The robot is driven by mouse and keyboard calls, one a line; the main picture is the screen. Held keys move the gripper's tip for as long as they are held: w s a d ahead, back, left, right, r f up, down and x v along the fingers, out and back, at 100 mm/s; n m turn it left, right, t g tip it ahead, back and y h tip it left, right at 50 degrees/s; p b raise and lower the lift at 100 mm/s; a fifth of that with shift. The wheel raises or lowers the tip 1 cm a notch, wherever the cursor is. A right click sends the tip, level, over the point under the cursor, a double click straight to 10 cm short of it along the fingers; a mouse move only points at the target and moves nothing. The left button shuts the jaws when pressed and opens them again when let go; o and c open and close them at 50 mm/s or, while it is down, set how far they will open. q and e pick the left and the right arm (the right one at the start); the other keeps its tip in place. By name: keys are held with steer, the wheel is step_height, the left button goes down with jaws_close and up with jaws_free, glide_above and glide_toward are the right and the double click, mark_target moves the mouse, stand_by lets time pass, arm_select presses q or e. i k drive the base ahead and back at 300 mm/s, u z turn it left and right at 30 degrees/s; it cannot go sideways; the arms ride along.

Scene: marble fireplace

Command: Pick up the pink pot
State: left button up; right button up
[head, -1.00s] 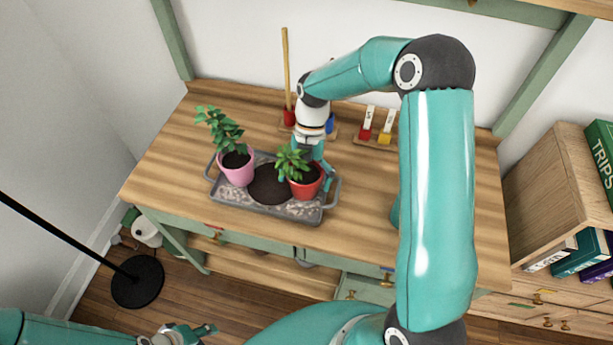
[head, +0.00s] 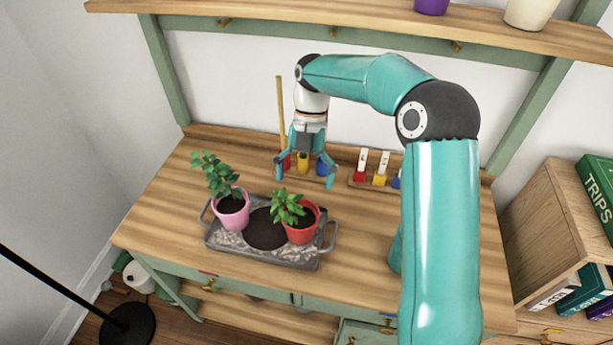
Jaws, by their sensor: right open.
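The pink pot (head: 233,218) holds a leafy green plant and stands upright at the left end of a grey tray (head: 262,256) on the wooden bench. A red pot (head: 302,233) with a smaller plant stands toward the tray's right end. Dark soil (head: 265,229) lies between the two pots. My right gripper (head: 305,181) is open and empty, pointing down behind the tray, behind and to the right of the pink pot and apart from it. My left gripper is out of view.
Small tools with red, yellow and blue parts (head: 303,163) stand in a rack behind my right gripper, with a tall wooden handle (head: 281,110). Another rack (head: 371,183) stands to the right. A shelf (head: 340,27) crosses above. The bench left of the tray is clear.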

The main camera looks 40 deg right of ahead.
mark_target(231, 204)
steer(key=k, duration=1.5)
